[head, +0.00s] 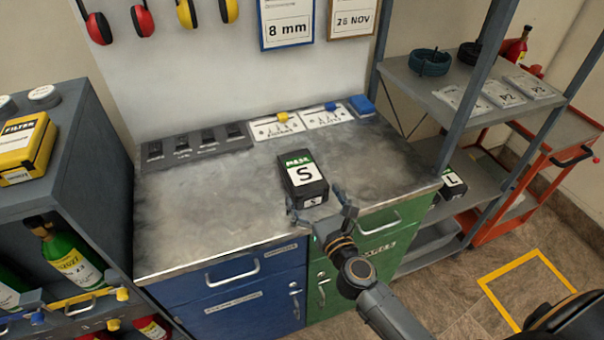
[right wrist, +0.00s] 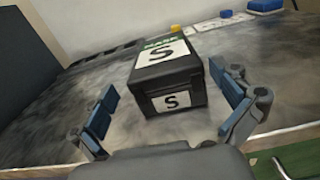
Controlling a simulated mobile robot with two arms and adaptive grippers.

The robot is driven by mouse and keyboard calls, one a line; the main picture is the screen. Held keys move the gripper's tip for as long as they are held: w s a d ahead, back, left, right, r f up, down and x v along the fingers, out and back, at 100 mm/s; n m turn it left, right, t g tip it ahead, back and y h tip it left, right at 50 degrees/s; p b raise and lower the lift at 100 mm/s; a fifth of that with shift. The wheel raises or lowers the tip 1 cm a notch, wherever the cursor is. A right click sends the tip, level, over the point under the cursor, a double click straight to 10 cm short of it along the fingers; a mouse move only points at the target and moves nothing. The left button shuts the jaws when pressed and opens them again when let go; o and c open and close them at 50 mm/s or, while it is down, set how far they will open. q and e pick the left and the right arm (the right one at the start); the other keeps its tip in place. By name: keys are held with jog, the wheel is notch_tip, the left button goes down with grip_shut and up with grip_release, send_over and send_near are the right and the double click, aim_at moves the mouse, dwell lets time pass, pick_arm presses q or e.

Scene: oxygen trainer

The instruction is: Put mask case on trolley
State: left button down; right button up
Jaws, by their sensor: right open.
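A black mask case (head: 303,181) with a white S label and a green strip stands on the grey worktop (head: 220,215) near its front edge. My right gripper (head: 322,212) is at the front edge, right at the near side of the case. In the right wrist view the case (right wrist: 168,78) sits between the two spread blue-padded fingers of the right gripper (right wrist: 170,112), with gaps on both sides. The orange-red trolley (head: 545,165) stands at the far right, partly hidden by the shelf rack. My left gripper is not in view.
A shelf rack (head: 480,98) with packets and a coiled hose stands between worktop and trolley. Another black case, marked L (head: 452,184), sits on its lower shelf. A yellow floor outline (head: 520,285) lies at the lower right. The worktop's left part is clear.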

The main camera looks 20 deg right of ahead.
aim_at(305, 173)
jog(key=w, duration=0.6)
jog(key=shift+w+d+p, duration=0.15)
jog(key=shift+w+p, duration=0.2)
jog(key=shift+w, duration=0.05)
jog(key=shift+s, duration=0.1)
jog(key=shift+c, duration=1.3)
jog(key=shift+r, duration=0.1)
jog(key=c, duration=1.4)
